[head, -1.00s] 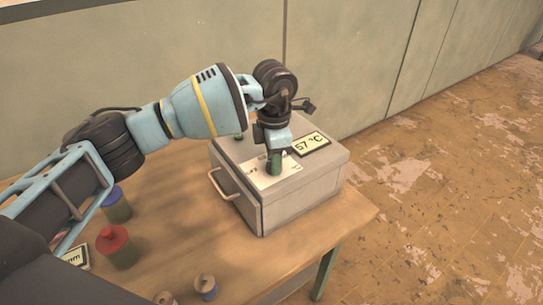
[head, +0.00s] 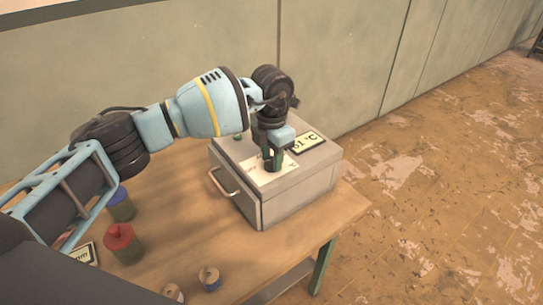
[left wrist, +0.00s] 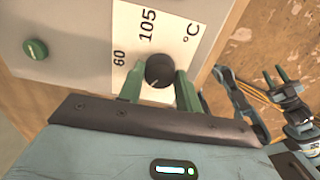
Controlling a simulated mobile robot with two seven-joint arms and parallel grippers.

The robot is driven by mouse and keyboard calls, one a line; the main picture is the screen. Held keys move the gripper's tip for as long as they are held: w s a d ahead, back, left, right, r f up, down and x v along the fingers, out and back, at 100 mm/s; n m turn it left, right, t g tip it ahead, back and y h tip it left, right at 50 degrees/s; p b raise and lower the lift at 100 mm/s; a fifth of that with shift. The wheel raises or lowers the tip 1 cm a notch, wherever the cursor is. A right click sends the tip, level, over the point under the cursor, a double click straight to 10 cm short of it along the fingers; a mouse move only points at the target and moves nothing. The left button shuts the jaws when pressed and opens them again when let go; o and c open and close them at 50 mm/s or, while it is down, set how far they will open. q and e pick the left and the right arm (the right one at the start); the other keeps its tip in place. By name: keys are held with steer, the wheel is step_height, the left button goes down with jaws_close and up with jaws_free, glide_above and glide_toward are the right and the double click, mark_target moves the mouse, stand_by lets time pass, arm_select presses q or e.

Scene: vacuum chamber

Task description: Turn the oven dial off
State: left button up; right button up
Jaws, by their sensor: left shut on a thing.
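The oven (head: 300,190) is a grey box with a front handle, standing on the wooden table. Its dial (left wrist: 159,71) is a dark round knob on a white panel (left wrist: 125,18) marked 60 and 105 °C. A pale mark shows on the knob's lower left edge in the left wrist view. My left gripper (head: 272,163) points down onto the oven top, its green fingers (left wrist: 158,88) shut on the dial from both sides. My right gripper (left wrist: 276,76) appears at the right of the left wrist view, its prongs apart and empty.
A °C display (head: 307,142), partly covered, sits on the oven top. A green button (left wrist: 36,49) is beside the panel. A red-topped jar (head: 121,243), a blue-topped jar (head: 120,206) and small spools (head: 209,278) stand on the table (head: 195,235). A wall is behind.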

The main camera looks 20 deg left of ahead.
mark_target(271, 161)
arm_select(q)
steer(key=o, duration=1)
steer(key=shift+r, duration=3.9)
steer(key=shift+s+f, duration=0.1)
